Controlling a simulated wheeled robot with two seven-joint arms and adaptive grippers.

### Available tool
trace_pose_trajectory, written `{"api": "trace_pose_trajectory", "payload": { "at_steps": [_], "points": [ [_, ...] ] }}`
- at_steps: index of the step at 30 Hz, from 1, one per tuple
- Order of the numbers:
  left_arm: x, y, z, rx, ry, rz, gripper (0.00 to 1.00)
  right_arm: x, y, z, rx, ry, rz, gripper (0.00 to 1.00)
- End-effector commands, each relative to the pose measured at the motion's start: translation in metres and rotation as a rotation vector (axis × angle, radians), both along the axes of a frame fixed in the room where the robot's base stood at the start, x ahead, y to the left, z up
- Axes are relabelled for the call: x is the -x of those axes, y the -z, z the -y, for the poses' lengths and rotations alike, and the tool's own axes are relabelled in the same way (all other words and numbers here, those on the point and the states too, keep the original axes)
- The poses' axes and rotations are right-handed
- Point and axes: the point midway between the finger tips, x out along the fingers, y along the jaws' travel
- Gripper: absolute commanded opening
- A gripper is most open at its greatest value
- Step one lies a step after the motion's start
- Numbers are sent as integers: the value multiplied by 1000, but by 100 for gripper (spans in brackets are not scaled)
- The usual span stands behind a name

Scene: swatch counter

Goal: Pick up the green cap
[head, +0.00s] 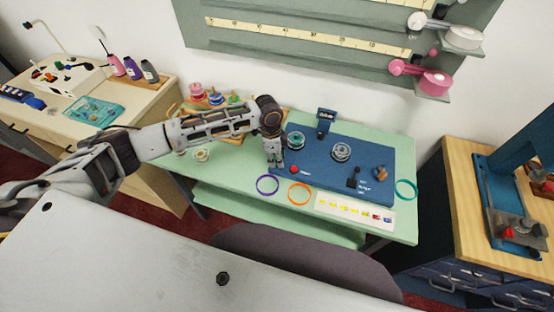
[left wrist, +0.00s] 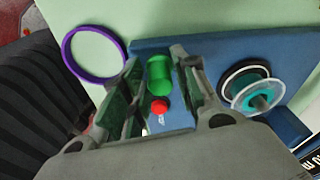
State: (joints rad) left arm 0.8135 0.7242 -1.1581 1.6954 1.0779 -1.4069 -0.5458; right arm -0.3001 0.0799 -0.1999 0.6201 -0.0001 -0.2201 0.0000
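The green cap (left wrist: 160,76) shows in the left wrist view, between the two fingers of my left gripper (left wrist: 160,92). The fingers are apart on either side of it, and I see no clear contact. In the head view my left gripper (head: 274,160) points down at the left end of the blue board (head: 318,181); the cap cannot be made out there. A red knob (left wrist: 159,106) lies close beside the cap in the wrist view, and shows right of the gripper in the head view (head: 294,169). My right gripper is not in view.
A teal reel (left wrist: 256,94) stands on the board near the right finger; another reel (head: 341,152) is farther right. A purple ring (head: 267,184) and an orange ring (head: 300,193) lie in front. A swatch strip (head: 352,209) lies at the front right.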

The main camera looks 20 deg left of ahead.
Motion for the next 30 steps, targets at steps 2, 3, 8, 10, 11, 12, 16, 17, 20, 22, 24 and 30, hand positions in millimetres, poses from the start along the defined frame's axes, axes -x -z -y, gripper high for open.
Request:
{"api": "trace_pose_trajectory", "payload": {
  "at_steps": [2,3,8,10,11,12,16,17,20,22,24,30],
  "points": [
    [0,0,0,0,0,0,15,0,0,0,0,0,0,69],
    [0,0,0,0,0,0,12,0,0,0,0,0,0,69],
    [0,0,0,0,0,0,12,0,0,0,0,0,0,69],
    [0,0,0,0,0,0,12,0,0,0,0,0,0,69],
    [0,0,0,0,0,0,12,0,0,0,0,0,0,69],
    [0,0,0,0,0,0,12,0,0,0,0,0,0,69],
    [0,-3,0,0,0,0,12,0,0,0,0,0,0,69],
    [0,-4,0,0,0,0,12,0,0,0,0,0,0,69],
    [-1,-11,0,1,0,1,12,0,1,0,0,0,0,69],
    [-1,-18,0,2,1,2,12,0,1,0,0,0,0,69],
    [-1,-27,0,1,0,3,12,0,2,0,0,0,0,69],
    [-1,-56,0,1,0,2,12,0,4,0,0,0,0,69]
  ]
}}
